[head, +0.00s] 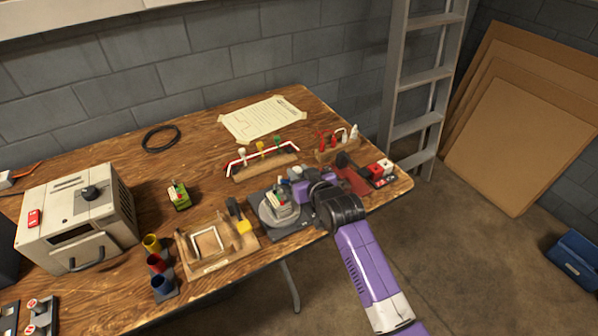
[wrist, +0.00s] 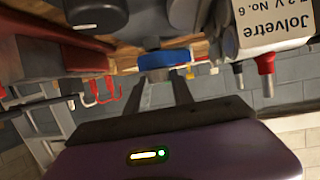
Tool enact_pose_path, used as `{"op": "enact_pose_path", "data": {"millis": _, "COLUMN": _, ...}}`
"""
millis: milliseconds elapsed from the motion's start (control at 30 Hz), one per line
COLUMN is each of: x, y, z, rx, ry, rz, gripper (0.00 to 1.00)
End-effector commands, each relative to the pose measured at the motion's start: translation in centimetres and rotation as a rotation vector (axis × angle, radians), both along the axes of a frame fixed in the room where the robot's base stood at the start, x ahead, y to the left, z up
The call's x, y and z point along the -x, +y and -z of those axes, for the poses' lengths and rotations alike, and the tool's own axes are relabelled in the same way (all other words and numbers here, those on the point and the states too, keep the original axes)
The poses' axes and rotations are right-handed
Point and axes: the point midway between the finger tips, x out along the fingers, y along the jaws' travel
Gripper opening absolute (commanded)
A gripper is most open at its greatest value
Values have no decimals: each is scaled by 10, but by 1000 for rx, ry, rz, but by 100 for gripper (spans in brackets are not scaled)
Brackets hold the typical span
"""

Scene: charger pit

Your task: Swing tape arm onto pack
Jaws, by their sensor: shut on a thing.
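The pack (wrist: 262,28), a pale block with a printed label and red and dark terminals, shows at the upper right of the wrist view. In the head view the pack (head: 280,201) sits on a round grey turntable (head: 272,217). My gripper (wrist: 165,72) is shut on a blue piece (wrist: 165,59), which looks like the grip of the tape arm. The rest of the tape arm is hard to make out among dark and grey parts. In the head view my gripper (head: 298,182) is beside the pack; my wrist hides its fingertips and part of the fixture.
A wooden rack with colored clips (head: 262,160) stands behind the turntable. A red mat (head: 353,181) and red and white blocks (head: 380,170) lie to the right. A wooden jig (head: 205,252) and colored cups (head: 160,270) stand left, near the front edge. The back-left tabletop is mostly clear.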

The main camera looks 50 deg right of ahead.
Motion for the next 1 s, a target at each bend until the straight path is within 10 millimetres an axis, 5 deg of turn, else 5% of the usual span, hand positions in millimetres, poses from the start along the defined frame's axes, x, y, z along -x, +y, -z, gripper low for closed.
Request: {"op": "enact_pose_path", "data": {"millis": 1000, "x": 0, "y": -14, "z": 4, "rx": 2, "ry": -4, "rz": -726, "gripper": 0}}
